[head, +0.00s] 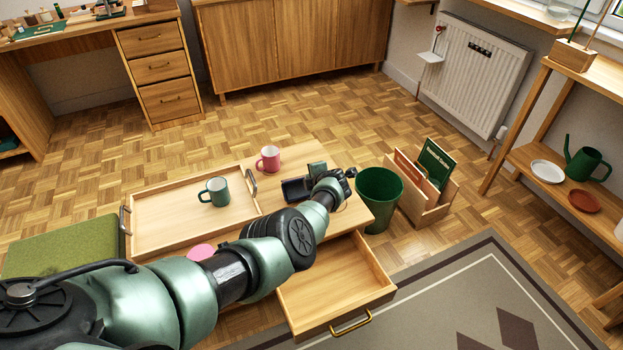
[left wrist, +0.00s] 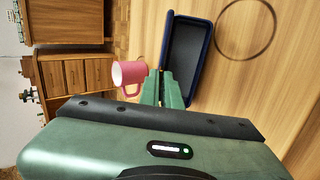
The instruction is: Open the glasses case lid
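The dark blue glasses case (head: 294,190) lies on the wooden table (head: 300,157), partly hidden by my left arm in the head view. In the left wrist view the case (left wrist: 187,52) shows a blue rim around a dark grey recessed inside. I cannot tell whether this part is the lid or the base. My left gripper (left wrist: 161,74) has its two green fingertips close together at the near left edge of the case, with nothing visible between them. Touch is unclear. In the head view the left gripper (head: 318,168) is beside the case. My right gripper is not in view.
A pink mug (head: 269,159) stands just left of the case. A wooden tray (head: 150,240) holds a green mug (head: 215,191). An open, empty drawer (head: 335,285) juts out in front. A green bin (head: 379,195) stands right of the table. A thin dark ring (left wrist: 245,58) marks the tabletop.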

